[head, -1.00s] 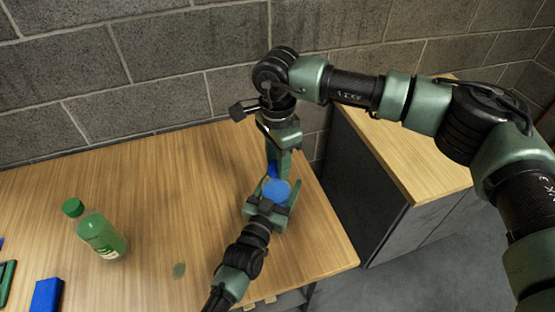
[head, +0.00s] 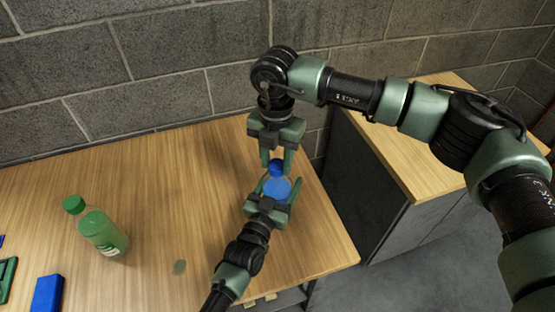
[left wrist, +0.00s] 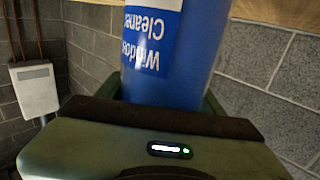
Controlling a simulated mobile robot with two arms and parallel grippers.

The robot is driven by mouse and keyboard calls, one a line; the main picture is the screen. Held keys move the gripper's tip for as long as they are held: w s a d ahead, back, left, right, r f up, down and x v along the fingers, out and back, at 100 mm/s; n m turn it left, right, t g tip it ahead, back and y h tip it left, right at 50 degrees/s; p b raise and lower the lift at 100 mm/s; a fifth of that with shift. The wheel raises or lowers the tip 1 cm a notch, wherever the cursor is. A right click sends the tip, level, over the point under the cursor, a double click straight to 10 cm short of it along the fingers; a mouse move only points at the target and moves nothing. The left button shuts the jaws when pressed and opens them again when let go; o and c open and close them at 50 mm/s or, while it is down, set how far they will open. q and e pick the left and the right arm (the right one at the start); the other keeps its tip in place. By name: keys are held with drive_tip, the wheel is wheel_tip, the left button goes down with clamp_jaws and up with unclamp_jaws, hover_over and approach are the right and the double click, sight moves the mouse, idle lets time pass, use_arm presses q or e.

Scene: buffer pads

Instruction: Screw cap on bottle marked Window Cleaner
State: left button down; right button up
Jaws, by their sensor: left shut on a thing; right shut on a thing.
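The blue bottle (head: 277,188) is between the fingers of my left gripper (head: 278,192) above the right part of the table. In the left wrist view, the bottle (left wrist: 168,55) carries a label reading "Window Cleaner", upside down in the picture. My right gripper (head: 277,163) points down from above, shut on the blue cap (head: 275,165). The cap is at the top of the bottle; I cannot tell whether its threads are engaged. The right gripper is outside the left wrist view.
A green bottle with a green cap (head: 101,233) stands on the wooden table (head: 150,180) at left. A blue block (head: 47,293) lies at the lower left. A grey cabinet (head: 383,195) with a wooden top stands at right, with a block wall behind.

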drive_tip(key=m, duration=0.7)
drive_tip(key=shift+w+m, duration=0.2)
drive_tip(key=shift+m, duration=0.2)
drive_tip(key=m, duration=0.9)
drive_tip(key=shift+w, duration=0.15)
drive_tip(key=o, duration=1.3)
drive_tip(key=shift+r, duration=0.1)
drive_tip(key=shift+r, duration=2.15)
